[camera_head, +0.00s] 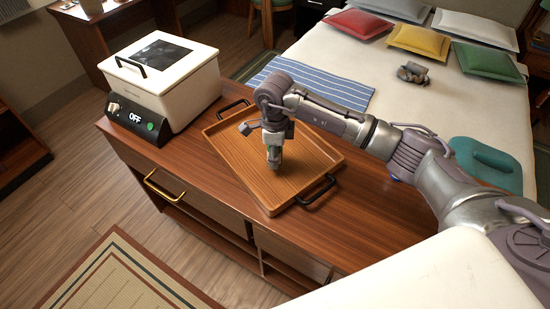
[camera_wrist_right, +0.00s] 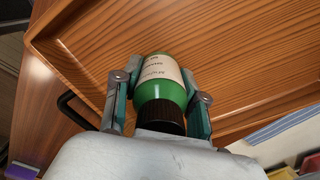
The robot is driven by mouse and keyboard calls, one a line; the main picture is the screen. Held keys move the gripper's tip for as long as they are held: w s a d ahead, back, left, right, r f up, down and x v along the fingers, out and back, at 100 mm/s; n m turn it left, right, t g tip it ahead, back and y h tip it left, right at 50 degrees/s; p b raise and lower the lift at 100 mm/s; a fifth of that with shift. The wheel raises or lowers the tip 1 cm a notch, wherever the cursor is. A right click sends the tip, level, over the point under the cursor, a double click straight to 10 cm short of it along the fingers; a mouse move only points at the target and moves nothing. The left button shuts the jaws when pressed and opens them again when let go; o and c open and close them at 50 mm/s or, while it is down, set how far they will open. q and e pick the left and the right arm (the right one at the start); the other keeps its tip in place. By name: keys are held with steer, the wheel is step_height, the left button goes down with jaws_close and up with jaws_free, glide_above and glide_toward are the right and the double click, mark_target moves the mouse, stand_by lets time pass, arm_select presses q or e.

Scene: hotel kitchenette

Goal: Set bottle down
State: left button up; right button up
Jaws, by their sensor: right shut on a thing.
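A green bottle (camera_wrist_right: 158,90) with a pale label and a dark ribbed cap shows in the right wrist view. My right gripper (camera_wrist_right: 160,78) is shut on it, with one finger on each side. In the head view my right gripper (camera_head: 274,148) points down over the middle of the wooden tray (camera_head: 232,157), and the bottle is mostly hidden by it. The bottle looks roughly upright; I cannot tell whether its base touches the tray. The tray also shows in the right wrist view (camera_wrist_right: 262,50). My left gripper is not in view.
The tray has raised rims and black handles (camera_head: 316,191) and lies on a wooden cabinet (camera_head: 362,226). A white cooker (camera_head: 165,80) marked OFF stands left of it. A bed (camera_head: 345,65) with pillows and a striped blue cloth (camera_head: 318,88) lies behind. The tray floor around the bottle is bare.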

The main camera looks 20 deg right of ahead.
step_height(320, 180, down, 2)
steer(key=shift+f, duration=0.5)
steer(key=o, duration=1.3)
steer(key=shift+c, duration=0.2)
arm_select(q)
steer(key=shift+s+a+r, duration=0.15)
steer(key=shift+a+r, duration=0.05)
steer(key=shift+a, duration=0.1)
arm_select(e)
steer(key=shift+r, duration=0.1)
steer(key=shift+r+p, duration=0.3)
steer(key=shift+p, duration=0.05)
steer(key=shift+r+b, duration=0.3)
arm_select(q)
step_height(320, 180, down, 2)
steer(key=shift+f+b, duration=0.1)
steer(key=shift+b, duration=1)
arm_select(e)
step_height(320, 180, up, 11)
steer(key=shift+r, duration=0.1)
steer(key=shift+s, duration=0.1)
